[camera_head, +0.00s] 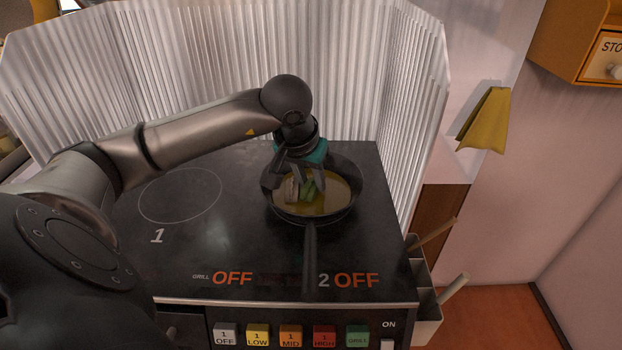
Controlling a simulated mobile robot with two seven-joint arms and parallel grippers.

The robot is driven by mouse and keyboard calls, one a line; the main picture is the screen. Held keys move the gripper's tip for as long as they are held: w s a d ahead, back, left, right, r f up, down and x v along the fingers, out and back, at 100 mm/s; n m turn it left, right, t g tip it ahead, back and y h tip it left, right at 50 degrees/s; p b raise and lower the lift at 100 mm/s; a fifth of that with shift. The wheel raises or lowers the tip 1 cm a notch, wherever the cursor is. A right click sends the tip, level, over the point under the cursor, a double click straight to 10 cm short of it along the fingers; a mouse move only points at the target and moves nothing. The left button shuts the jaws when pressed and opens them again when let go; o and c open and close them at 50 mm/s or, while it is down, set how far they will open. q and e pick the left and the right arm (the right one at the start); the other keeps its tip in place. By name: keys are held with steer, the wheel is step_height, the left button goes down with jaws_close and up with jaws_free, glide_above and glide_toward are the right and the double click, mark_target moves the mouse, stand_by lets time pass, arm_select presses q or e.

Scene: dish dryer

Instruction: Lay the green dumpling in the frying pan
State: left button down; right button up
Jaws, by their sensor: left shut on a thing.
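The frying pan (343,212) is dark and round and stands on the back right of the stove top, its handle pointing toward the front. Yellowish liquid (334,196) covers its floor. My left gripper (306,188) reaches down into the pan and is shut on the green dumpling (308,190). The dumpling is low inside the pan's rim; I cannot tell whether it touches the floor. A pale greyish piece (291,190) shows just left of the dumpling, and I cannot tell what it is. My right gripper is out of view.
The black stove top (190,245) has a free ring marked 1 at left. A corrugated metal screen (215,70) stands behind and beside it. Coloured buttons (291,335) line the front. A holder with wooden handles (428,300) hangs at right. A yellow cloth (484,122) hangs on the wall.

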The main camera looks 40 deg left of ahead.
arm_select(q)
steer(key=shift+f, duration=0.1)
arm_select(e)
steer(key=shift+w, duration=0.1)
arm_select(q)
steer(key=c, duration=0.9)
jaws_free()
steer(key=shift+o, duration=0.2)
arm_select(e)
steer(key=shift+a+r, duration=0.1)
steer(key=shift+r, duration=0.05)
arm_select(q)
steer(key=shift+s+r, duration=0.1)
steer(key=shift+r, duration=0.35)
steer(key=p+v, duration=0.3)
steer(key=v, duration=0.8)
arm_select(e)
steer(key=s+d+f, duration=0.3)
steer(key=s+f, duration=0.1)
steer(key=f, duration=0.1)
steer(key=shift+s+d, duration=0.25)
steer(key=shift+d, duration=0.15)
arm_select(q)
steer(key=shift+s+d+r, duration=0.1)
steer(key=shift+s+d, duration=0.05)
